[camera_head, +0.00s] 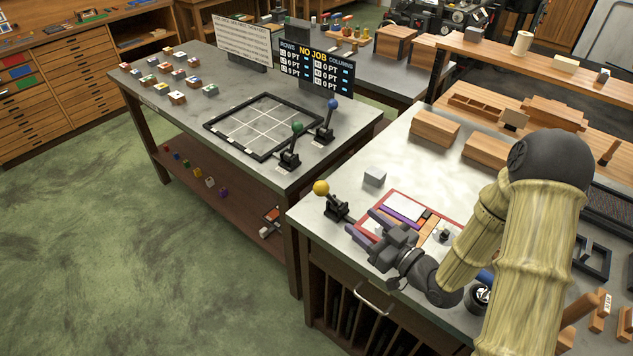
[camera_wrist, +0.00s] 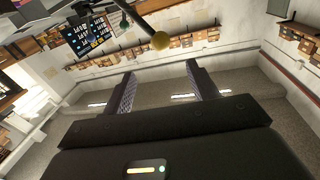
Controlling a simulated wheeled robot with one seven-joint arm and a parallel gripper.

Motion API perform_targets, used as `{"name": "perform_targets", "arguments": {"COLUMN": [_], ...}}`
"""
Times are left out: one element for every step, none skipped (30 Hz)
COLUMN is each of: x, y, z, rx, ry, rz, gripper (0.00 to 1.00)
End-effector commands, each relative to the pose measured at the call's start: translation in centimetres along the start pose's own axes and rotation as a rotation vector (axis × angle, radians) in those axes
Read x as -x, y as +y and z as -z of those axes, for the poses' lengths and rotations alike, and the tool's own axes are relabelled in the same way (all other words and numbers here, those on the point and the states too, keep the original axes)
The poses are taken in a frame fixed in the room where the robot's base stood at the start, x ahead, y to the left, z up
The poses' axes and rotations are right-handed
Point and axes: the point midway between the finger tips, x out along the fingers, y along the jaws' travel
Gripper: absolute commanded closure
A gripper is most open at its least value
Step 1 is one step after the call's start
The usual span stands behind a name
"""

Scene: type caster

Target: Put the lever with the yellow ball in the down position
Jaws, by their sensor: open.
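The lever with the yellow ball (camera_head: 321,188) stands on the near right workbench, close to its left corner. Its black base (camera_head: 337,208) sits on the bench top, and the ball is up and to the left of the base. My gripper (camera_head: 361,222) is open and empty, just right of and nearer than the lever base, with its fingers toward the lever. In the wrist view, the yellow ball (camera_wrist: 161,41) shows beyond the gap between the two fingertips (camera_wrist: 160,68), apart from both. A dark bar by the ball there is probably the lever's stem.
Levers with a green ball (camera_head: 297,127) and a blue ball (camera_head: 333,104) stand on the left table by a black grid frame (camera_head: 207,125). A red-edged tray (camera_head: 440,215) lies beside my gripper. A grey block (camera_head: 375,176) sits behind the lever. A scoreboard (camera_head: 318,73) reads NO JOB.

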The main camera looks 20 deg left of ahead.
Motion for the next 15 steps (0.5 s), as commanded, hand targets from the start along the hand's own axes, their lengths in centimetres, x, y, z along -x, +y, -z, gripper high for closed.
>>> {"name": "perform_targets", "arguments": {"x": [0.0,0.0,0.0,0.0,0.0,0.0,0.0,0.0,-0.1,-0.1,-0.2,-0.4,-0.6,-0.8,-1.3], "y": [0.0,0.0,-0.1,-0.1,-0.1,0.0,0.0,0.0,0.0,0.0,0.1,0.1,0.1,0.1,0.1], "z": [0.1,0.1,0.1,0.1,0.1,0.1,0.1,0.1,0.1,0.1,0.1,0.1,0.2,0.2,0.2], "rx": [-0.001,-0.001,0.0,0.0,0.0,0.0,0.0,0.0,0.001,0.001,0.001,0.001,0.001,0.001,0.002], "ry": [0.006,0.006,0.005,0.005,0.005,0.004,0.004,0.004,0.003,0.003,0.003,0.003,0.003,0.003,0.003], "rz": [0.001,0.002,0.002,0.002,0.002,0.001,0.001,0.0,0.0,0.0,-0.001,0.0,0.0,0.001,0.0], "gripper": [0.41,0.41,0.41,0.41,0.41,0.41,0.41,0.41,0.41,0.41,0.41,0.41,0.41,0.41,0.41]}}
